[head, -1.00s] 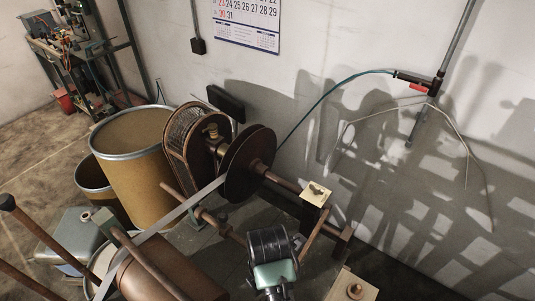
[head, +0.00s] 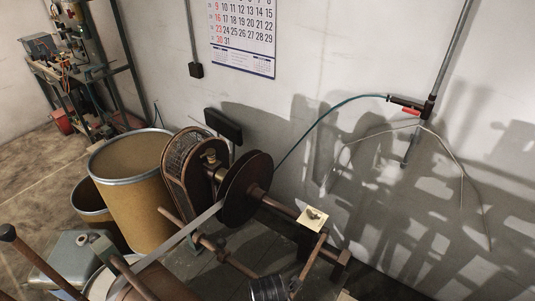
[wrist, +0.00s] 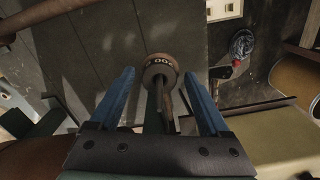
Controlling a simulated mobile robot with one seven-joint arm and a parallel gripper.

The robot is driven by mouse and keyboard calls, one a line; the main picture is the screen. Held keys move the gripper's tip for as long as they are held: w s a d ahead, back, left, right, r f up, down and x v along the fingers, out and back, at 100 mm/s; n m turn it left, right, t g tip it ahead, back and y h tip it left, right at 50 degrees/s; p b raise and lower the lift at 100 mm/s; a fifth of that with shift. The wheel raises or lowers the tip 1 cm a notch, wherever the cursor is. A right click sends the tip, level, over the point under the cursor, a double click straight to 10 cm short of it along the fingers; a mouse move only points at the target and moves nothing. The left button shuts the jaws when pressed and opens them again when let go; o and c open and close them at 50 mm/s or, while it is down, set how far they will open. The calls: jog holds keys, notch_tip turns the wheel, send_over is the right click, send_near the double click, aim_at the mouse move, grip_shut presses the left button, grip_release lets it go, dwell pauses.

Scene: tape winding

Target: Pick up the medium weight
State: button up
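In the wrist view, a round grey-brown weight (wrist: 161,66) with partly readable markings sits on a thin rod or post. I cannot tell from its markings whether it is the medium one. My gripper (wrist: 158,73) is open, with its two blue fingers on either side of the weight's line and a gap to each. The weight shows between the fingertips, and I cannot tell its depth relative to them. In the head view, only a dark part of my arm shows at the bottom edge; the fingers are out of frame.
In the head view, a winding machine with a large brown disc (head: 245,190) stands by the wall. A tan drum (head: 132,185) is at its left. A teal hose (head: 330,112) arcs to the wall. A small pale block (head: 313,218) sits on the machine's bar.

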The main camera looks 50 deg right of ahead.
grip_shut()
dwell(0.3)
notch_tip(320, 180, up, 10)
jog(key=shift+r+b, duration=0.1)
jog(key=shift+b, duration=0.8)
